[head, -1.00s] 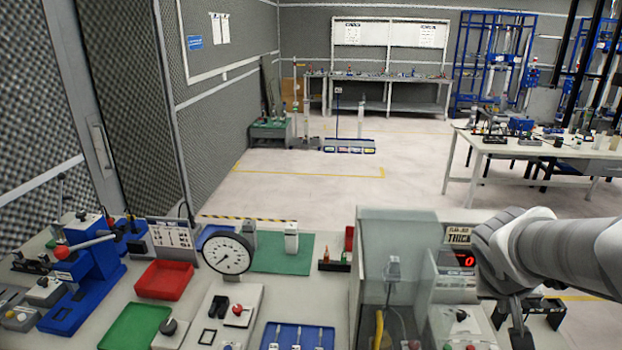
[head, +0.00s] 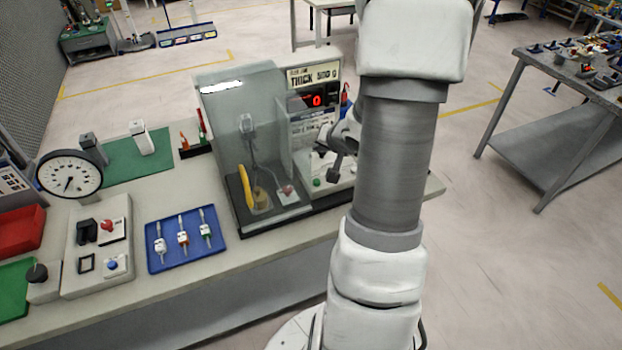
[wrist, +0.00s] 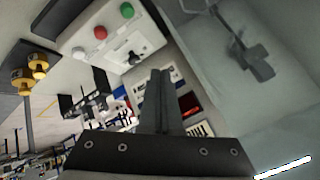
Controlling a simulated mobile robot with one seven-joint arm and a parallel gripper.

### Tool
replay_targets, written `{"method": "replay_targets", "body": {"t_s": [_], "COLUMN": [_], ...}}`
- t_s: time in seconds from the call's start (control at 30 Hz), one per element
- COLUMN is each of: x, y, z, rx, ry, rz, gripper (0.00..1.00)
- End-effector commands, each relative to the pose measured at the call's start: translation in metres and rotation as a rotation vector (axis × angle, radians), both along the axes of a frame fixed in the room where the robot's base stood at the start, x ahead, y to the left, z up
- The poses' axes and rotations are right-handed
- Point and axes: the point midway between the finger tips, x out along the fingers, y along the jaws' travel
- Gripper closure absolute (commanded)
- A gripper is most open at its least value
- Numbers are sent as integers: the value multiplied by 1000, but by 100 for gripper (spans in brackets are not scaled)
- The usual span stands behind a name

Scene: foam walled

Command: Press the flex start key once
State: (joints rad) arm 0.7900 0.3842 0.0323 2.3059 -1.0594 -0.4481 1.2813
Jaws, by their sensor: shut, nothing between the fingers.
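The tester (head: 315,78) has a red lit display and a sign reading THICK. A green button (head: 317,182) sits at its base, partly beside my arm. The wrist view shows the control panel (wrist: 118,48) with a green button (wrist: 127,10), a red button (wrist: 100,32), a pale button (wrist: 78,52) and a black knob (wrist: 135,57). I cannot read which is the flex start key. My gripper (head: 335,172) is shut and empty, just above the panel; its closed fingers (wrist: 160,74) point toward it in the wrist view. My arm hides part of the panel.
A blue tray (head: 185,240) and a dial gauge (head: 69,174) stand further left.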

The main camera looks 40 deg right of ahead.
Motion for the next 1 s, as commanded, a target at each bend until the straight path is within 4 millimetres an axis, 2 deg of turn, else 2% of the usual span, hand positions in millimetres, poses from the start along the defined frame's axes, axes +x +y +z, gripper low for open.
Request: {"method": "replay_targets", "body": {"t_s": [0.1, 0.67, 1.0], "x": [2, 3, 3], "y": [0, 1, 0], "z": [-6, -10, -35], "rx": [35, 44, 43], "ry": [-24, -32, -32], "rz": [-8, -9, -9], "gripper": [100, 100, 100]}}
